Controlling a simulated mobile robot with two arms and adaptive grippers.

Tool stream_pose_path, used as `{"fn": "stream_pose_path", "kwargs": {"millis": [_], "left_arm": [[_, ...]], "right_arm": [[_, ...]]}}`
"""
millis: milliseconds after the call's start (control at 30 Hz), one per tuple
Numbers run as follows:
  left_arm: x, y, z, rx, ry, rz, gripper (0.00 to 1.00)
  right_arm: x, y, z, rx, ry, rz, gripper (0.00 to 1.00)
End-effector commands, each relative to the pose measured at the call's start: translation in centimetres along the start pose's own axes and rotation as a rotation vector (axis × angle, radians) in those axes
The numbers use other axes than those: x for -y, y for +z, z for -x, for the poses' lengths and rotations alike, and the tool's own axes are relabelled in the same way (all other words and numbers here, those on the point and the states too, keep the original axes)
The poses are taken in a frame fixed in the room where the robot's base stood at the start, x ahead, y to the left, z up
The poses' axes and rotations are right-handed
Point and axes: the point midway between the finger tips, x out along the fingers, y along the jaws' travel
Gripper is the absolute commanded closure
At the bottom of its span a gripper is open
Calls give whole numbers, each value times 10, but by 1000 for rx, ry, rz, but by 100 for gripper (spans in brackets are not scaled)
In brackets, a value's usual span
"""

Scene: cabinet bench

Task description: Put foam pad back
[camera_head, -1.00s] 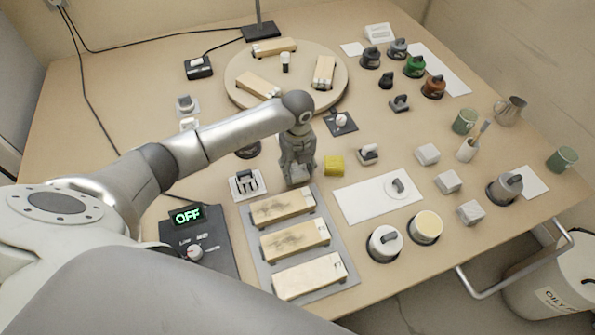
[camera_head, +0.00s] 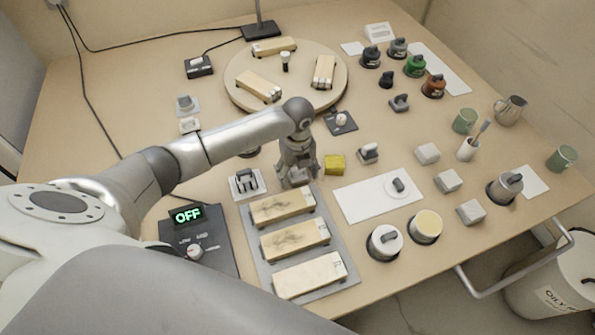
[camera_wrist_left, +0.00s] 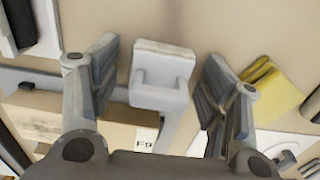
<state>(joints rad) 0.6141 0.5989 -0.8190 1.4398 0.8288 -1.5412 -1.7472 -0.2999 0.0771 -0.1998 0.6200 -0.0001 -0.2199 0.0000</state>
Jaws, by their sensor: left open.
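My left gripper (camera_head: 297,178) is open, pointing down at the far end of the grey tray of wooden blocks. In the left wrist view, a light grey pad with a raised handle (camera_wrist_left: 162,75) sits between the spread fingers of the gripper (camera_wrist_left: 160,85), with a visible gap on each side. It may be the foam pad; I cannot tell for sure. In the head view the gripper mostly hides it. A yellow sponge-like block (camera_head: 335,165) lies just right of the gripper; it also shows in the left wrist view (camera_wrist_left: 268,88). My right gripper is not in view.
The grey tray (camera_head: 262,270) holds three wooden blocks. A slotted holder (camera_head: 246,184) stands left of the gripper, near a control box reading OFF (camera_head: 190,232). A white sheet (camera_head: 360,201) lies to the right. A round turntable (camera_head: 300,95) stands behind.

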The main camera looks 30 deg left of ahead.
Motion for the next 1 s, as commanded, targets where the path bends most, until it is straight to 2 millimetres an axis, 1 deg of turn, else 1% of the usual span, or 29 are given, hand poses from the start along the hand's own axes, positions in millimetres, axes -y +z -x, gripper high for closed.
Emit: {"fn": "stream_pose_path", "kwargs": {"millis": [167, 267, 400, 500, 600, 700, 800, 1000], "left_arm": [[1, 1, 18, 2, -4, -1, 31], [1, 1, 38, 4, -4, -1, 31], [1, 1, 70, 3, -5, -1, 31], [1, 1, 90, 3, -3, 0, 31], [1, 1, 106, 2, -3, 0, 31], [1, 0, 116, 0, -2, 1, 31], [1, 0, 122, 0, -2, 0, 31], [0, 0, 124, 0, -1, 1, 31]], "right_arm": [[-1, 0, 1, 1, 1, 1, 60], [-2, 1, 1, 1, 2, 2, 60], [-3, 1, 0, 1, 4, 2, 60], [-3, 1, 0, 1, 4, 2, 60], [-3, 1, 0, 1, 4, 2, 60], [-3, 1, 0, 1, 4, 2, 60], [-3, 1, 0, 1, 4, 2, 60], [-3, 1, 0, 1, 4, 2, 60]]}}
